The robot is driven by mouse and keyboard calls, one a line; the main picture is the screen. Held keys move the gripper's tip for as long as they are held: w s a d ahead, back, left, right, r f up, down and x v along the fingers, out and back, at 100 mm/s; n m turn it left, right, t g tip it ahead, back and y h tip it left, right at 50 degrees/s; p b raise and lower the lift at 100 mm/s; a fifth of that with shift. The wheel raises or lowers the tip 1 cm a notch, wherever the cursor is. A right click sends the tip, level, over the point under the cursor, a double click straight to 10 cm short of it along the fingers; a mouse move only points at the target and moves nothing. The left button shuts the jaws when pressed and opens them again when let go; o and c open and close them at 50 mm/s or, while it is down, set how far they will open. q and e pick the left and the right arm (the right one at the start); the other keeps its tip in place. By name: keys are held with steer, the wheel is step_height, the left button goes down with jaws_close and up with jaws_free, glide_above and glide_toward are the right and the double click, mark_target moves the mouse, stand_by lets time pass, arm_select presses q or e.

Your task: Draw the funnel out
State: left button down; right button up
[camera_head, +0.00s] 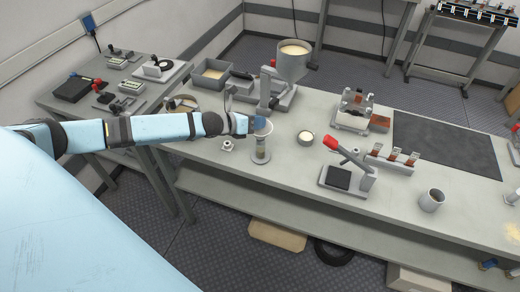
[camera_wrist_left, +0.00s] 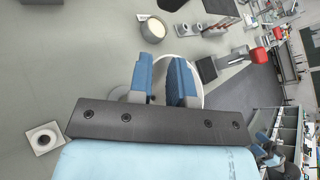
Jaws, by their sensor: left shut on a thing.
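The funnel (camera_head: 264,127) is a pale, wide-mouthed piece at the top of a clear upright tube (camera_head: 261,147) on a round base, near the front edge of the bench. My left gripper (camera_head: 253,125) reaches in from the left and is shut on the funnel at its rim. In the left wrist view its two blue fingers (camera_wrist_left: 166,82) stand close together, with a pale round rim partly hidden behind them. I cannot tell whether the funnel's lower end is inside the tube. My right gripper (camera_head: 490,264) shows small at the lower right, its jaws unclear.
A grey pot (camera_head: 292,60) on a stand rises behind the tube. A small cup (camera_head: 305,138) stands to its right, then a red-handled press (camera_head: 347,170) and a rack of brown-filled vials (camera_head: 393,158).

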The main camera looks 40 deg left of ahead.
arm_select(q)
steer(key=shift+r, duration=0.15)
stand_by(0.4)
steer(key=shift+r+p, duration=1.95)
steer(key=shift+r, duration=0.45)
steer(key=shift+f, duration=0.1)
